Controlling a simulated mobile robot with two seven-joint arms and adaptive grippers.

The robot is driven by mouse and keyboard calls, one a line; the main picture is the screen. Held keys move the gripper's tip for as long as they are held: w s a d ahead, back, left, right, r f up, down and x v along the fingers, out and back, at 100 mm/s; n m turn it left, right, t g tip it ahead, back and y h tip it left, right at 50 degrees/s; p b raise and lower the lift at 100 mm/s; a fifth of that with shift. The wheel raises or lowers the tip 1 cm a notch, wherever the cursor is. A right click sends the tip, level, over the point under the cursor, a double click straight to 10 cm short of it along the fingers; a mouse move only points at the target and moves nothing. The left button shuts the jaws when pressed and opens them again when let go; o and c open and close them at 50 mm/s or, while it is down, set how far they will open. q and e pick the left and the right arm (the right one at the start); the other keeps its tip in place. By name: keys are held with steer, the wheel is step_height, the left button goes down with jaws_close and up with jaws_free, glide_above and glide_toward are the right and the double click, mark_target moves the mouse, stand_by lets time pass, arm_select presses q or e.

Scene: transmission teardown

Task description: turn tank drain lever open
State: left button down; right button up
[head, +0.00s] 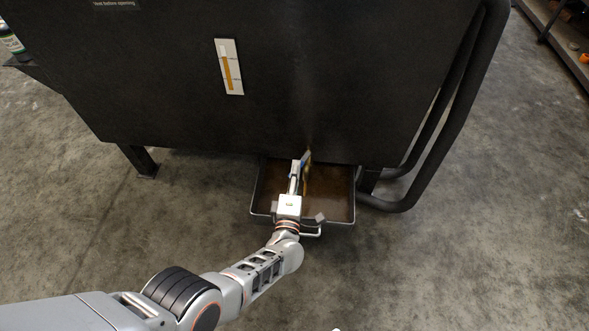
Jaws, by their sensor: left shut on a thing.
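The black tank (165,90) fills the upper part of the head view. My left arm comes in from the lower left, and my left gripper (299,170) is at the tank's lower front edge, above the drip tray. It is shut on the drain lever (307,158), a small yellowish and blue part at the tank's bottom. The gripper hides much of the lever, so its exact angle is hard to tell. My right gripper is not in view.
A shallow dark tray (341,219) with a brownish inside sits on the floor under the lever. A black tube frame (440,150) curves down at the right. A level gauge (229,66) is on the tank face. The concrete floor is clear at both sides.

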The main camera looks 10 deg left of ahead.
arm_select(q)
steer(key=shift+d+r, duration=0.15)
steer(key=shift+d, duration=0.45)
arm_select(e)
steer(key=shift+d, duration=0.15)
arm_select(q)
steer(key=c, duration=2.2)
jaws_free()
steer(key=shift+a, duration=0.1)
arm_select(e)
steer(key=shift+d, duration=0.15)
arm_select(q)
steer(key=shift+a, duration=0.1)
steer(key=shift+s, duration=0.1)
